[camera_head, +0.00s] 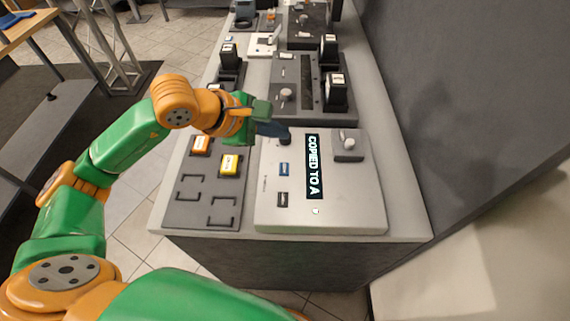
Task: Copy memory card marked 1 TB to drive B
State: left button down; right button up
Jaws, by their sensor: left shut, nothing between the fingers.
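A pale grey device (335,211) lies on the bench, and its upright dark display (312,166) reads "COPIED TO A". On its face are a blue button or card (284,169), a dark one (283,199) and a silver knob (349,143) on a dark plate. An orange card (202,144) and a yellow card (230,164) lie in a grey tray (188,208) to the left; their small labels are not readable. My left gripper (274,130) is shut and empty, its dark fingers over the device's far left corner, by a dark knob (285,140). My right gripper is not in view.
Behind stands a dark grey unit (283,75) with knobs and black blocks (336,92). More devices line the bench farther back. A dark wall (450,70) rises on the right. The near left of the card tray has empty bracketed spots.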

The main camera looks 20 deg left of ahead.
pick_arm(q)
jog(key=b, duration=0.6)
send_over(279, 170)
notch_tip(279, 170, down, 8)
jog(key=shift+w+f+b, duration=0.1)
jog(key=shift+f+b, duration=0.3)
dwell(1.6)
jog(key=shift+f+b, duration=0.4)
jog(key=shift+b, duration=0.25)
jog(key=shift+f+b, duration=0.4)
jog(key=shift+b, duration=0.1)
dwell(0.3)
dwell(0.4)
jog(key=shift+r+p, duration=0.45)
jog(key=shift+r, duration=0.35)
